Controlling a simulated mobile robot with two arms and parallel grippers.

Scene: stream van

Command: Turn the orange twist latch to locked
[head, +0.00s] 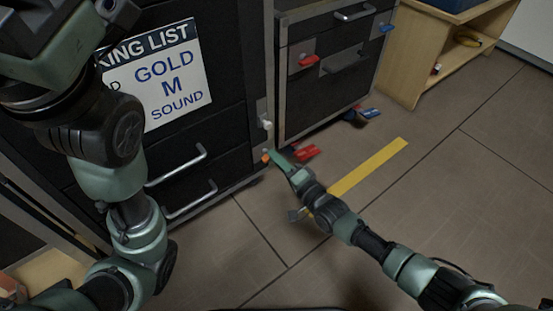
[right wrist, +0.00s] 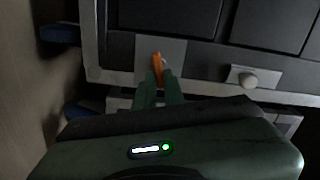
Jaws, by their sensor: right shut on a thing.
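The orange twist latch (right wrist: 157,66) is a small handle on a grey plate (right wrist: 174,53) near the bottom edge of a dark case in the right wrist view. It points roughly up in that picture. My right gripper (right wrist: 160,82) is shut on the latch, with its fingertips around the lower part. In the head view the latch shows as a small orange spot (head: 266,158) at the tip of my right gripper (head: 275,157). My left arm is at the left of the head view, but its fingertips are not shown.
Dark cases with drawers stand close by, one with red and blue latches (head: 308,60). A yellow strip (head: 368,168) lies on the floor. A wooden shelf (head: 408,60) stands at the back right.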

